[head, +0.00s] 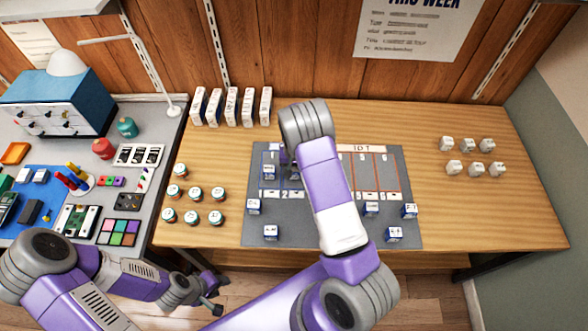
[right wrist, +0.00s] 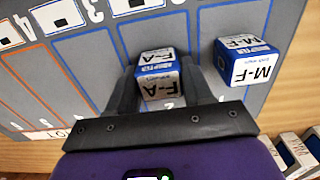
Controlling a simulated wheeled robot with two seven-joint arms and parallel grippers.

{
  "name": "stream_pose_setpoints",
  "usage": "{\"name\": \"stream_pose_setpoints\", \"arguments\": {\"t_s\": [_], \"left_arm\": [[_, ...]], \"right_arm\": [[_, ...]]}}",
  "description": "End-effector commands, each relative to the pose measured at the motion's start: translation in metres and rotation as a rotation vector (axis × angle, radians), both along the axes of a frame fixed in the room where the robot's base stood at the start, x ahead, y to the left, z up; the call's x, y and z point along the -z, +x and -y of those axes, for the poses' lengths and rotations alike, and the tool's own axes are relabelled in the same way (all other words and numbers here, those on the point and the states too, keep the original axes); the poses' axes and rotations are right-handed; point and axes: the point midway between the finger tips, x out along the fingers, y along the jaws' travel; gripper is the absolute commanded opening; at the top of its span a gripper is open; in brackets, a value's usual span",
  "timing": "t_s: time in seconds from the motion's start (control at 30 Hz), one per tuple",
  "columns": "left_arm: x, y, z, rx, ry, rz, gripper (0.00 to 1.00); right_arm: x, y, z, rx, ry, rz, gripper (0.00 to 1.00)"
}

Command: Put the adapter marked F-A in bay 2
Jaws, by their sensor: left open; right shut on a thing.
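The adapter marked F-A (right wrist: 160,68) is a small white and blue cube between the fingers of my right gripper (right wrist: 158,82) in the right wrist view. The gripper is shut on it, over the strip of bay 2 on the grey mat (head: 400,165). I cannot tell whether the cube touches the mat. My left gripper (head: 217,295) is open and empty, off the table's front edge.
Several other adapters stand on the mat's near part, such as one at left (head: 253,206) and one at right (head: 408,210). Jars (head: 192,194) stand left of the mat, white boxes (head: 232,106) behind, and white cubes (head: 470,156) at right. The wooden table (head: 490,215) is clear at front right.

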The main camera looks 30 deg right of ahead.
Motion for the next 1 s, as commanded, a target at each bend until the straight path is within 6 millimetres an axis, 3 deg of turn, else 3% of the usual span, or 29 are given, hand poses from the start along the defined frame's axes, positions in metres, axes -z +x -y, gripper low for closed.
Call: {"name": "stream_pose_setpoints", "arguments": {"t_s": [0.07,0.1,0.27,0.67,1.0], "left_arm": [[0.003,0.0,0.0,0.0,0.0,0.0,0.43],[0.004,0.0,0.0,0.0,0.0,0.0,0.43],[0.003,0.0,0.0,0.0,0.0,0.0,0.43],[-0.002,0.0,0.0,0.0,0.0,0.0,0.43],[-0.007,0.0,0.0,0.0,0.0,0.0,0.43]], "right_arm": [[0.004,0.0,0.0,0.0,0.0,0.0,0.21],[0.004,0.0,0.0,0.0,0.0,0.0,0.52],[0.003,0.0,0.0,0.0,0.0,0.0,0.76],[-0.005,0.0,0.0,-0.001,0.0,0.001,0.76],[-0.075,0.001,-0.001,-0.001,0.001,0.004,0.76]]}}
